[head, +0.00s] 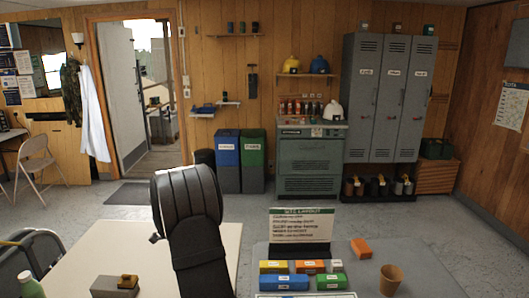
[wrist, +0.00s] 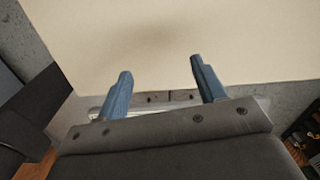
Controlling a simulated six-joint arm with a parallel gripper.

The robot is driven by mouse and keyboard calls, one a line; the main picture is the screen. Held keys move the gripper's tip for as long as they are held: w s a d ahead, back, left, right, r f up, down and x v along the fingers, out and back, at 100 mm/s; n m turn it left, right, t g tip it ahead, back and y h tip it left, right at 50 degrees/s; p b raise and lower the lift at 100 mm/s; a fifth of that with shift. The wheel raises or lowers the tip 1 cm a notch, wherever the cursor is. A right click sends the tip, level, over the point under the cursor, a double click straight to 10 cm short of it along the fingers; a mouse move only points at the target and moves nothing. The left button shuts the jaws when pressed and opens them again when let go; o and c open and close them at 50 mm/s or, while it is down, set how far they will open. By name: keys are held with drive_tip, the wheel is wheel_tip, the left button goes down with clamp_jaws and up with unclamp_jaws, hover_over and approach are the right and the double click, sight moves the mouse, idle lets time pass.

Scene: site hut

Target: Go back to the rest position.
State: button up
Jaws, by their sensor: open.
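My gripper (wrist: 160,80) shows in the wrist view with its two blue-grey fingers spread apart and nothing between them. A bare cream tabletop (wrist: 110,30) fills most of that view beyond the fingertips. In the head view my dark arm rises in front of the cream table (head: 120,240), and my gripper cannot be made out there.
On the grey table at right stand a sign (head: 300,225), several coloured blocks including a blue one (head: 284,282), an orange block (head: 361,248) and a brown cup (head: 390,280). On the cream table, a grey block (head: 108,287) bears a small yellow-brown piece (head: 127,281).

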drive_tip(key=a+f, duration=0.5)
drive_tip(key=a, duration=0.2)
drive_tip(key=s+a+f, duration=0.1)
drive_tip(key=a+f, duration=0.2)
drive_tip(key=shift+a+f, duration=0.2)
drive_tip(key=shift+f, duration=0.1)
drive_tip(key=shift+d+f, duration=0.1)
drive_tip(key=shift+f, duration=0.6)
